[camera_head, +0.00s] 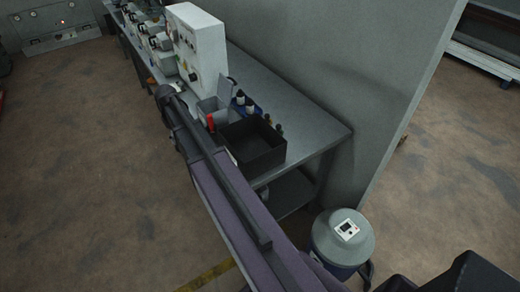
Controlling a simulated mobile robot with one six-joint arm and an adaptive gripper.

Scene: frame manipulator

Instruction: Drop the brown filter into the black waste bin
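A black open-topped box (252,146), which looks like the black waste bin, stands on the near end of the grey bench. I cannot make out any brown filter for certain. My arm reaches from the bottom of the view up along the left side of the bench.
A white machine (197,48), a small grey container (212,108), a red item (211,122) and several small bottles (249,106) crowd the bench (315,128). A grey-lidded drum (342,240) stands on the floor by the bench's near end. A grey wall runs behind. The floor at left is clear.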

